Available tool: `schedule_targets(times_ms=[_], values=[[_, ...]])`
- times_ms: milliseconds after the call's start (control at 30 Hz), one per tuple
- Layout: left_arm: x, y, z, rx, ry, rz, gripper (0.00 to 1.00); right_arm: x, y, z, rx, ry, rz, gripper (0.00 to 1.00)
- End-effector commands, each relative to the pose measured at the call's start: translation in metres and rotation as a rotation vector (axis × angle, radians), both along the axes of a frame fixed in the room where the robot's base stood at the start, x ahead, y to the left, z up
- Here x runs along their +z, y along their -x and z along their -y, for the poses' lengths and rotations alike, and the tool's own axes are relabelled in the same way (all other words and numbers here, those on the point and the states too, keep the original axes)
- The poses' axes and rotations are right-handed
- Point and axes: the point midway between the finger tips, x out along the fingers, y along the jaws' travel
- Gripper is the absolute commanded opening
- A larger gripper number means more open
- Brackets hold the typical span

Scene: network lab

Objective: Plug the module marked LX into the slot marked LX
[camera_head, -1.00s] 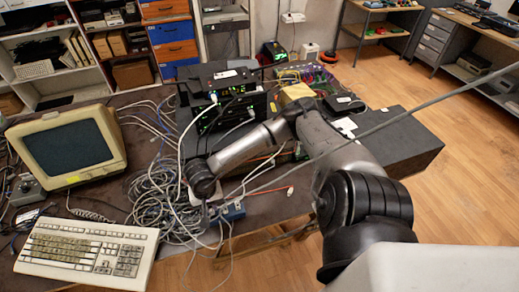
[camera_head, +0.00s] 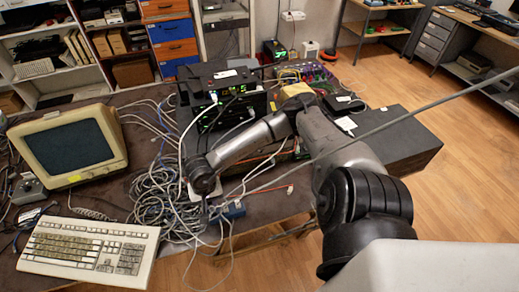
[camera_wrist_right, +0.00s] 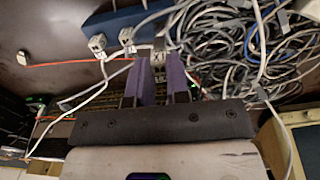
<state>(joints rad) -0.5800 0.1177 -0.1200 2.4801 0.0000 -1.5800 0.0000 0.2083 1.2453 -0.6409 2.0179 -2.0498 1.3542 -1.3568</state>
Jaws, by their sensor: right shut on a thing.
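A blue box (camera_head: 232,210) stands at the front edge of the table, with white cables running to it. In the right wrist view the blue box (camera_wrist_right: 112,22) is at the top, with pale plugs (camera_wrist_right: 97,42) on its near side. My right gripper (camera_wrist_right: 160,60) has purple fingers close together and is shut on a small grey module (camera_wrist_right: 159,44), mostly hidden between the fingertips, close to the blue box. I cannot tell whether it touches the box. No LX marking is readable. In the head view the right gripper (camera_head: 205,213) is just left of the box. My left gripper is not in view.
A large cable tangle (camera_head: 155,200) lies left of the gripper. An old monitor (camera_head: 70,150) and a keyboard (camera_head: 90,250) are at the left. Black rack equipment (camera_head: 215,95) with green lights stands behind.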

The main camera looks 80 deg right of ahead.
Motion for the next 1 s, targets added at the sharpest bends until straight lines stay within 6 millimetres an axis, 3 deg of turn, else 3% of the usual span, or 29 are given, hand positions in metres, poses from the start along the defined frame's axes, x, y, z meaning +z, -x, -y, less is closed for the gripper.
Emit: schedule_targets(times_ms=[567,767,1000], values=[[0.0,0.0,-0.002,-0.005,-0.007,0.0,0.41,0.002,-0.004,-0.004,0.013,-0.002,0.002,0.0],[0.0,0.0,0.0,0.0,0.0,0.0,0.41,0.015,-0.024,-0.03,0.103,-0.004,0.008,0.0],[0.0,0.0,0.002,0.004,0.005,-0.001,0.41,0.051,-0.063,-0.083,0.326,-0.001,0.01,0.0]])
